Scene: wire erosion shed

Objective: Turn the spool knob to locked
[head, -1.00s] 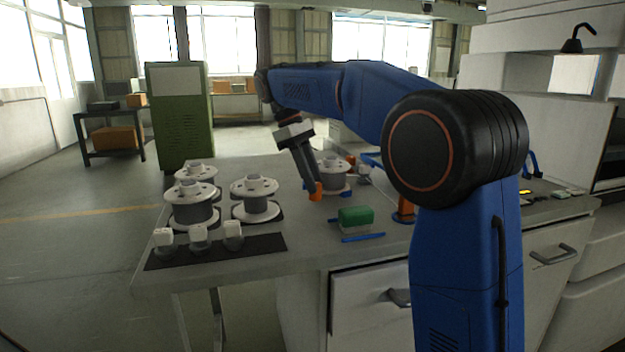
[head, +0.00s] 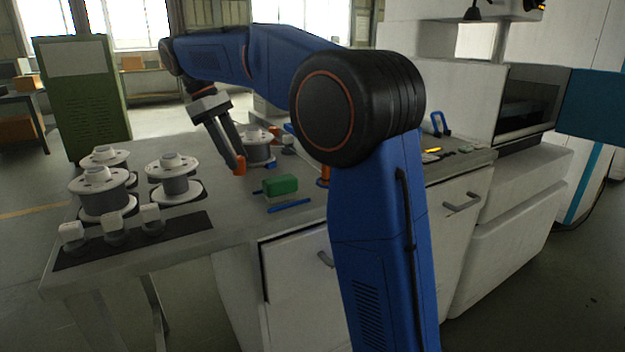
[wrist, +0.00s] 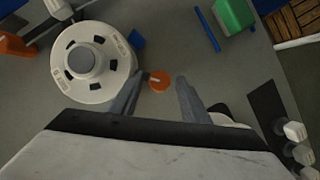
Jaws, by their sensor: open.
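In the wrist view, the round orange knob (wrist: 159,80) has a pale line on its top. It stands beside a white-flanged spool (wrist: 93,63) with a grey hub. My gripper (wrist: 157,88) is open, with one grey finger on each side of the knob's lower edge; I cannot tell whether either touches it. In the head view, my gripper (head: 232,160) points down at the bench in front of the spool (head: 258,150). An orange part (head: 239,165) shows at its fingertips. No lock marking is readable.
Several spools (head: 174,172) stand on the bench (head: 225,222) at left. A black mat (head: 190,232) carries white-topped pieces. A green block (head: 281,185) and a blue bar (head: 289,206) lie right of my gripper. An orange clamp-like part (wrist: 15,45) is beyond the spool.

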